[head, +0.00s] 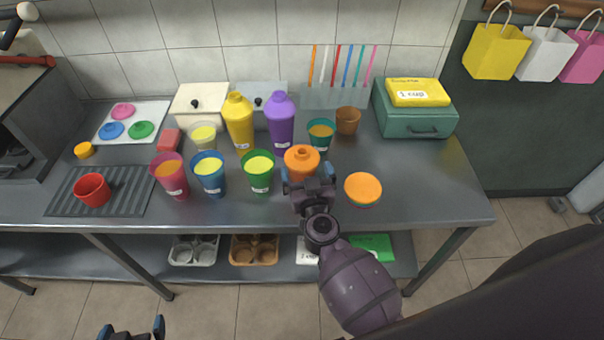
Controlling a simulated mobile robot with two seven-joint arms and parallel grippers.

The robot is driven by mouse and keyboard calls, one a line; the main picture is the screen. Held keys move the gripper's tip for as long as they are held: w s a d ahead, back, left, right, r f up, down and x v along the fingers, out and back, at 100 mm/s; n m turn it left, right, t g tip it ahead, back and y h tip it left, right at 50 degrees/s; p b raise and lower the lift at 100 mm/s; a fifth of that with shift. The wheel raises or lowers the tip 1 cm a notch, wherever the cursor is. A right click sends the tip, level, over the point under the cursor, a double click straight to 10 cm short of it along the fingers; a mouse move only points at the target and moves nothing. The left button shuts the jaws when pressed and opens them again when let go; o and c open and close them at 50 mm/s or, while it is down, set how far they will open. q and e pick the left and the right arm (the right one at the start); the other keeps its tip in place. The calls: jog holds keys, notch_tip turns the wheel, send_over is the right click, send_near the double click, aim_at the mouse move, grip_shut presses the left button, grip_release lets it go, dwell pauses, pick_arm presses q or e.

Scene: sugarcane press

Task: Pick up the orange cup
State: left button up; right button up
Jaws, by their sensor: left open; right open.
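An orange cup-like vessel (301,154) with a raised round top stands near the front middle of the counter, its lower part hidden by my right gripper. My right gripper (309,178) is open in front of it, one finger toward each side; I cannot tell whether they touch it. A smaller brown-orange cup (348,121) stands farther back. My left gripper (132,330) is open and empty at the bottom left edge, below and away from the counter.
Green (259,174), blue (209,177) and pink-red (170,178) cups stand left of the orange vessel. An orange-topped bowl (363,188) is close on the right. The counter's right end (440,185) is clear.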

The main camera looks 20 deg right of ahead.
aim_at(303, 159)
jog(key=shift+w+d+r+b, duration=0.15)
jog(key=shift+w+b, duration=0.05)
jog(key=shift+w, duration=1.15)
jog(key=shift+w+d+r+b, duration=0.1)
jog(key=shift+w+d+b, duration=0.1)
jog(key=shift+w, duration=1.1)
jog(key=shift+c, duration=0.5)
jog(key=c, duration=1.1)
